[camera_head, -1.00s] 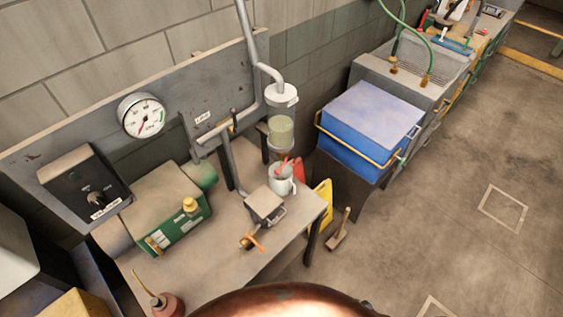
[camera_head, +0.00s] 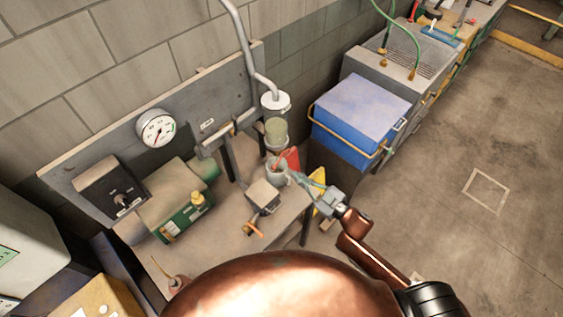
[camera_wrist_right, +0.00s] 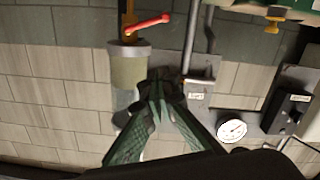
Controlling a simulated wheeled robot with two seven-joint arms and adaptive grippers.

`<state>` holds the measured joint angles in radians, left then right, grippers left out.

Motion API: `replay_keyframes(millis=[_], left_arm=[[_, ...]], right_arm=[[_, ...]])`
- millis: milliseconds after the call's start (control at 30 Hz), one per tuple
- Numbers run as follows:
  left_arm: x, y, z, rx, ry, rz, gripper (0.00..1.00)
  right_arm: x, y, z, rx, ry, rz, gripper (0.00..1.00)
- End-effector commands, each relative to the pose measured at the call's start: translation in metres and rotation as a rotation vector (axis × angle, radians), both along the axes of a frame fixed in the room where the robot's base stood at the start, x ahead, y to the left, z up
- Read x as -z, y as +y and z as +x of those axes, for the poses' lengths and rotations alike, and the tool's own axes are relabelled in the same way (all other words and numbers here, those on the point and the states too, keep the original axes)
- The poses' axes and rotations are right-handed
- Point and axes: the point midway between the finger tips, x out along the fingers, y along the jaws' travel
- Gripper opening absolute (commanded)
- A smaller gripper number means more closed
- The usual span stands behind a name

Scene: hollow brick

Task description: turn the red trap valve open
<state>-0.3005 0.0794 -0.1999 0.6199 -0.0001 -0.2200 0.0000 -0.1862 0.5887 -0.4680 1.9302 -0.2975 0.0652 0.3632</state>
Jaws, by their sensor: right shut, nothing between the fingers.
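The red trap valve lever (camera_wrist_right: 148,25) sits at the end of the clear filter bowl (camera_wrist_right: 127,70) in the right wrist view, where the scene appears upside down. In the head view, the lever (camera_head: 280,165) is small beneath the bowl (camera_head: 276,130), above a grey-white mug (camera_head: 276,174). My right gripper (camera_head: 298,177) is to the right of the mug, close to the lever but with no clear contact. In the wrist view, my right gripper (camera_wrist_right: 160,82) is shut and empty, with the lever beyond its tips. My left gripper is out of view.
The bench (camera_head: 232,236) carries a green machine (camera_head: 185,219), a small grey box (camera_head: 263,195) and an orange-handled part (camera_head: 254,228). A pressure gauge (camera_head: 157,128) is on the back panel. A blue box (camera_head: 360,115) stands to the right. Floor at the right is open.

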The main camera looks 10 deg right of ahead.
Motion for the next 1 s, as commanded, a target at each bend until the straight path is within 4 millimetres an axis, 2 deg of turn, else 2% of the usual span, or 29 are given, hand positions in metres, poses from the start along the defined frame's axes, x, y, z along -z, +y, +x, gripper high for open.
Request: replay_keyframes(millis=[167, 533, 733, 1000], left_arm=[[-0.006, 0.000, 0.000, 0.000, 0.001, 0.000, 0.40], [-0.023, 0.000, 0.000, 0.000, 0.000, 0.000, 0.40], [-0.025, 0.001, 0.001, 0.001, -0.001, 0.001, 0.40], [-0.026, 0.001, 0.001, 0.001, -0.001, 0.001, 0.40]], right_arm=[[-0.002, 0.012, 0.019, -0.001, -0.002, 0.002, 0.00], [0.002, 0.053, 0.083, 0.000, -0.001, 0.002, 0.00], [0.030, 0.048, 0.092, 0.002, 0.002, 0.000, 0.00], [0.042, 0.045, 0.096, 0.001, 0.000, 0.000, 0.00]])
